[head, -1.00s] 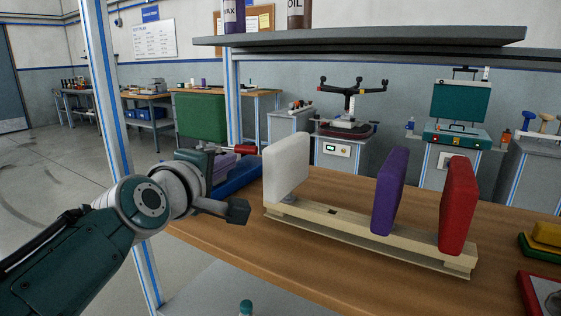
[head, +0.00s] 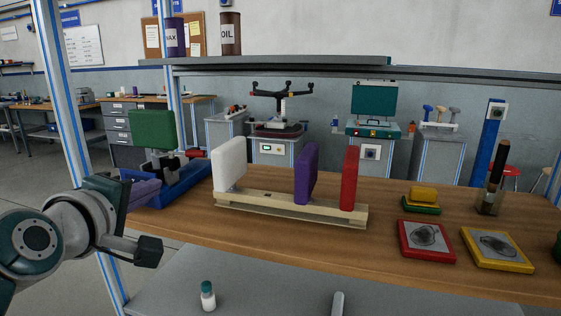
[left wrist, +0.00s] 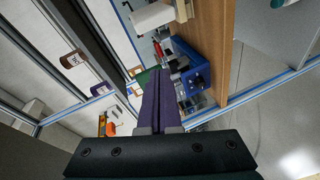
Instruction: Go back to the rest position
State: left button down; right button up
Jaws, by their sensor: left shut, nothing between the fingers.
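My left gripper (head: 157,184) comes in from the left in the head view. Its purple fingers lie together with nothing between them. It is in front of the blue fixture (head: 190,180) with the green pad (head: 152,130), left of the white pad. In the left wrist view the shut purple fingers (left wrist: 160,76) point toward the blue fixture (left wrist: 190,62) and overlap part of it. I cannot tell how much room lies between them. My right gripper is not in view.
A wooden rail (head: 280,207) on the bench (head: 385,255) carries upright white (head: 229,164), purple (head: 306,172) and red (head: 350,178) pads. An overhead shelf (head: 290,62) and a blue-striped post (head: 68,125) stand close. A white bottle (head: 208,297) is on the lower shelf.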

pick_arm(q)
jog(key=s+d+r+m+g+p, duration=0.1)
jog(key=s+r+m+g+p, duration=0.5)
jog(key=s+r+p, duration=1.1)
jog(key=s+d+r+m+g+p, duration=0.1)
jog(key=s+r+m+g+p, duration=0.5)
jog(key=s+r+p, duration=1.2)
jog(key=m+p, duration=0.4)
jog(key=p, duration=0.4)
jog(key=shift+s+y, duration=0.3)
jog(key=shift+s, duration=0.1)
